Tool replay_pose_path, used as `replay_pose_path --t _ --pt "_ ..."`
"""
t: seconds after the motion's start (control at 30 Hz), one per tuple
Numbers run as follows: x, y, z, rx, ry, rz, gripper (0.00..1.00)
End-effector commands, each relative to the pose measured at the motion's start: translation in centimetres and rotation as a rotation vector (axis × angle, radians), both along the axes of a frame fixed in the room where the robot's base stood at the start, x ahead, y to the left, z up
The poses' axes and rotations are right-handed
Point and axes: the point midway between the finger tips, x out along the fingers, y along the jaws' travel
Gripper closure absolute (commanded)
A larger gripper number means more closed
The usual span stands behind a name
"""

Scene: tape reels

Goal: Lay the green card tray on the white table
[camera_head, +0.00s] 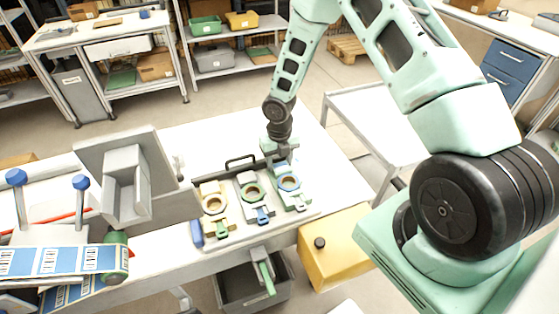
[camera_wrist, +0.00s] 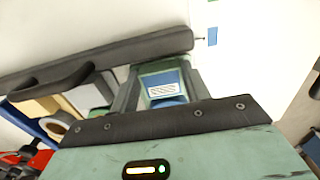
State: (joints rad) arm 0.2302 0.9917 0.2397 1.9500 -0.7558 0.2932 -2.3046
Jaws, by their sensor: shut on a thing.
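The green card tray (camera_head: 300,203) is the rightmost of three trays in a row on the white bench, with a blue ring on it. My gripper (camera_head: 280,152) is at its far end, pointing down. In the wrist view, my gripper (camera_wrist: 162,92) is shut on a green part with a white printed label and blue below it, which looks like the green card tray (camera_wrist: 150,70). I cannot tell whether the tray is lifted. A white table (camera_head: 375,115) stands to the right, its visible top clear.
A yellow box (camera_head: 335,245) is at the bench's front right. A grey upright machine (camera_head: 125,180) stands left.

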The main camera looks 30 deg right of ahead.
Motion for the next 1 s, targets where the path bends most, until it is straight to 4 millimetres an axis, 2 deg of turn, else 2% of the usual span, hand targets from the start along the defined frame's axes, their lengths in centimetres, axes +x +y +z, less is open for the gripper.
replay_pose_path --t 0.13,0.17,0.2,0.23,0.5,0.67,1.0 --pt "0.0 0.0 -0.3 0.000 0.001 0.000 0.81" --pt "0.0 0.0 -0.3 0.000 0.001 -0.001 0.48" --pt "0.0 0.0 -0.2 0.000 0.001 -0.001 0.37" --pt "0.0 0.0 -0.2 0.000 0.001 -0.001 0.32" --pt "0.0 0.0 -0.2 0.000 0.001 -0.001 0.32" --pt "0.1 0.0 1.0 0.002 -0.002 -0.002 0.32" --pt "0.1 -0.1 7.9 0.000 -0.004 -0.003 0.32"
